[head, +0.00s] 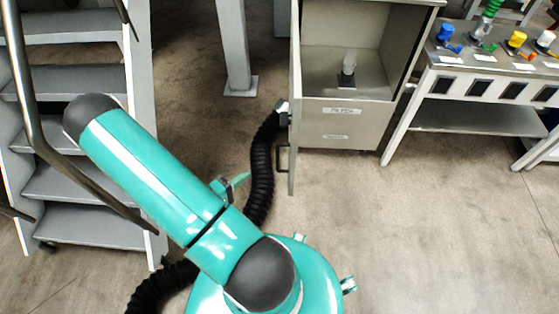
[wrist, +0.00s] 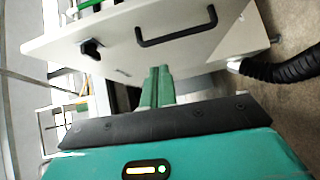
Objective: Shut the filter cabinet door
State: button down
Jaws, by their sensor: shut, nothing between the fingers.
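The filter cabinet (head: 337,125) stands at the top middle of the head view, its front open and a small fitting visible inside. Its door (head: 293,120) is seen edge-on at the cabinet's left side, swung open toward me, with a black handle (head: 282,158) on its outer face. In the wrist view the pale door panel (wrist: 225,45) fills the upper part, with the black handle (wrist: 177,37) and a black knob (wrist: 92,48). My gripper (wrist: 157,75) is shut and empty, close to the panel's lower edge; I cannot tell if it touches.
A grey staircase (head: 75,165) with a handrail stands at left. A black corrugated hose (head: 261,175) runs along the floor beside the door; a hose also shows in the wrist view (wrist: 285,70). A bench (head: 490,75) with coloured fittings stands at right. The floor in front is clear.

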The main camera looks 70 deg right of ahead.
jog(key=s, duration=0.1)
send_over(278, 161)
jog(key=s+a, duration=0.2)
jog(key=a, duration=0.1)
jog(key=shift+a+g, duration=0.1)
jog(key=shift+g, duration=0.3)
